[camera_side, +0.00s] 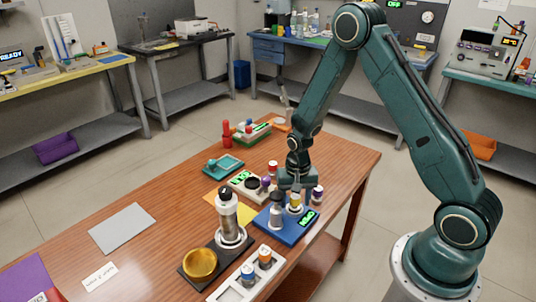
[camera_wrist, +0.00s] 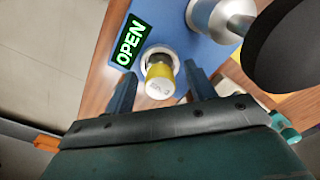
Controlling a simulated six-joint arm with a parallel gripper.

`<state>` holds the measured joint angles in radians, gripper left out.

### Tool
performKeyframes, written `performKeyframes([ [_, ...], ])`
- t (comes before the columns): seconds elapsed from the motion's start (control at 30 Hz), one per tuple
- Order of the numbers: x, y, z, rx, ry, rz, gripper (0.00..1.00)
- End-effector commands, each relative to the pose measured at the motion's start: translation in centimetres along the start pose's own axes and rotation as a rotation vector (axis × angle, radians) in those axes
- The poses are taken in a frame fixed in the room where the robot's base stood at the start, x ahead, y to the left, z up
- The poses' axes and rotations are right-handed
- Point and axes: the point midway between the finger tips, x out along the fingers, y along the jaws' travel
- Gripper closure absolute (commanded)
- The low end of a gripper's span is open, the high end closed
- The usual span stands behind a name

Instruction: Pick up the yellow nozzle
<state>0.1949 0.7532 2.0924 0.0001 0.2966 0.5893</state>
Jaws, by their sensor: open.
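In the wrist view my gripper (camera_wrist: 161,72) is open, with one dark finger on each side of the nozzle and a gap visible on both sides. The nozzle's lower part is partly hidden.
A green OPEN display (camera_wrist: 131,41) is on the blue station. A purple-topped nozzle (camera_side: 318,193) stands close on the right, and a grey, dark-topped cylinder (camera_side: 276,213) close on the left. A tall metal cylinder (camera_side: 228,218) stands nearer the camera. The left table area is mostly free.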

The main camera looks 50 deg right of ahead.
Motion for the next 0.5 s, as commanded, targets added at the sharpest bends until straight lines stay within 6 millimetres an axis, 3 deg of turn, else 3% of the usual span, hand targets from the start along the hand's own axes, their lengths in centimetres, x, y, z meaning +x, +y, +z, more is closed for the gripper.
performKeyframes([
  [0.37,-0.04,-0.01,-0.02,0.000,0.001,0.000,0.45],
  [0.4,-0.04,-0.01,-0.02,0.000,0.001,0.000,0.47],
  [0.5,-0.05,-0.01,-0.02,0.000,0.001,0.000,0.67],
])
